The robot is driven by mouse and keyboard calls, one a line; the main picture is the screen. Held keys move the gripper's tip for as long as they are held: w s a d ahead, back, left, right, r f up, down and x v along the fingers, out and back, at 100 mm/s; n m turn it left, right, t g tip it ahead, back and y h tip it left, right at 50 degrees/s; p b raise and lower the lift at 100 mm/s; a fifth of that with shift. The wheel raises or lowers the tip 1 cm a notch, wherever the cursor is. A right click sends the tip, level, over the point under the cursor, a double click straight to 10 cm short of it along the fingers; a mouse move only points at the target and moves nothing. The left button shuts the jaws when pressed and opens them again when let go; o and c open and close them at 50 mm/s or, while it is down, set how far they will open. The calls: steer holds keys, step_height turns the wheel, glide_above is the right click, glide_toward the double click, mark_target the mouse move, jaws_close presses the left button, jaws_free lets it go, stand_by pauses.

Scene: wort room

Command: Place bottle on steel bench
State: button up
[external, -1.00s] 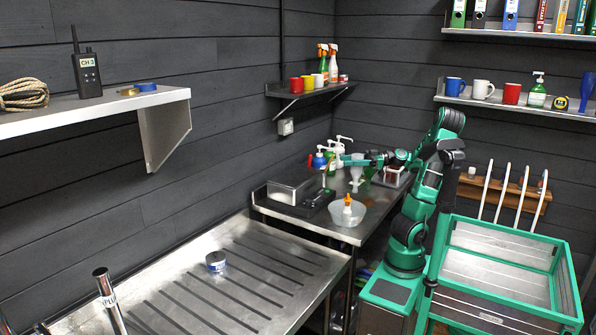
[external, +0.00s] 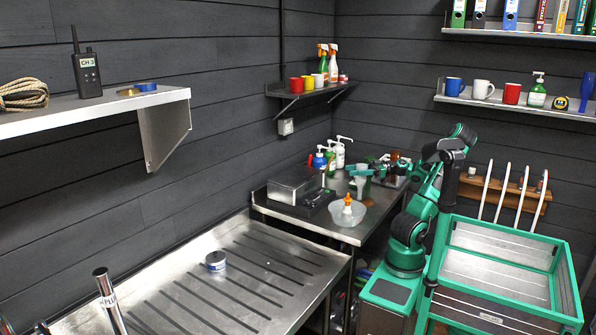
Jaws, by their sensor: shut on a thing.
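The steel bench (external: 377,214) stands in the back corner. Several bottles are at its back left: a blue-topped one (external: 318,161), a green one (external: 330,160) and white pump bottles (external: 345,150). A white bottle with an orange top (external: 347,204) stands in a clear bowl (external: 346,217) at the front. My arm is folded above the bench's right side. My gripper (external: 372,170) appears small and low over the back of the bench, shut. What it holds is too small and too covered to make out clearly.
A grey box and dark tray (external: 313,204) fill the bench's left side. A tray of small items (external: 395,175) is at its back right. A grooved steel table (external: 240,275) holds a small tin (external: 215,261). A wall shelf (external: 320,92) hangs above.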

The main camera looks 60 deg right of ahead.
steer(key=shift+f, duration=0.6)
steer(key=o, duration=1.6)
steer(key=shift+f, duration=0.1)
steer(key=shift+c, duration=0.2)
steer(key=v, duration=1.2)
